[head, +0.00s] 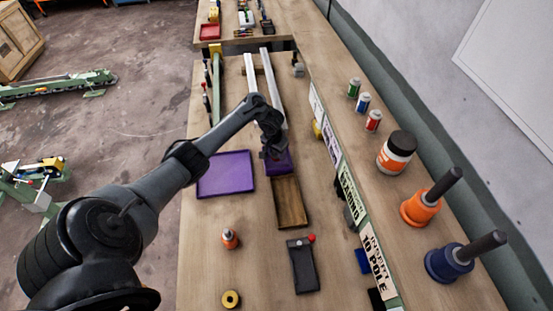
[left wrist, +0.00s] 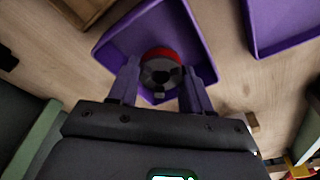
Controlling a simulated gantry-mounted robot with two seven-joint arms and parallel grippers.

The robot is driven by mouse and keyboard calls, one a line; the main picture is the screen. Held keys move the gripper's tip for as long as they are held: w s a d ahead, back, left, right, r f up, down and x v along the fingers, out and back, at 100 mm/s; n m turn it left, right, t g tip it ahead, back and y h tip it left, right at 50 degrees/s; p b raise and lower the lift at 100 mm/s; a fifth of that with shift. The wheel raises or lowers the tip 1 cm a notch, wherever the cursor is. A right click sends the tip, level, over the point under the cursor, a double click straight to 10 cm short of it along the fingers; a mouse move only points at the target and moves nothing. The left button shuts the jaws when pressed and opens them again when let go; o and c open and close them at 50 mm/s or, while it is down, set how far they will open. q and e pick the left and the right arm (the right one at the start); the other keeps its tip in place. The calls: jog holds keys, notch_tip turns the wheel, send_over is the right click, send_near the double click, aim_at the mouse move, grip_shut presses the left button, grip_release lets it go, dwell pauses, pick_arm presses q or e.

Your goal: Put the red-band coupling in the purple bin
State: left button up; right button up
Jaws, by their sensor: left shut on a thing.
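The purple bin (head: 284,167) stands on the bench just beyond a wooden tray, partly hidden by my left gripper (head: 272,152). In the left wrist view the bin's purple wall (left wrist: 196,38) surrounds the area beyond my fingers. My left gripper (left wrist: 160,90) is shut on the red-band coupling (left wrist: 160,72), a dark round piece with a red band. The coupling shows over the bin's inside; whether it touches the floor of the bin I cannot tell. In the head view the coupling is hidden behind the gripper. My right gripper is not in view.
A flat purple tray (head: 226,173) lies left of the bin. Pale rails (head: 265,75) lie beyond. A labelled shelf edge runs along the right.

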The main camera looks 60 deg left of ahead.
aim_at(275, 156)
pick_arm(q)
notch_tip(275, 156, down, 3)
jog(key=shift+r+b, duration=0.15)
jog(key=shift+b, duration=0.3)
jog(key=shift+f, duration=0.25)
jog(key=shift+f, duration=0.15)
jog(key=o, duration=1.4)
jog(key=shift+c, duration=0.2)
jog(key=r+p, duration=0.1)
jog(key=r, duration=0.1)
jog(key=r+p, duration=0.1)
jog(key=r, duration=0.1)
jog(key=r+p, duration=0.1)
jog(key=r, duration=0.1)
jog(key=shift+s+d+r, duration=0.2)
jog(key=shift+s, duration=0.2)
jog(key=shift+s+r, duration=0.1)
jog(key=shift+r, duration=0.55)
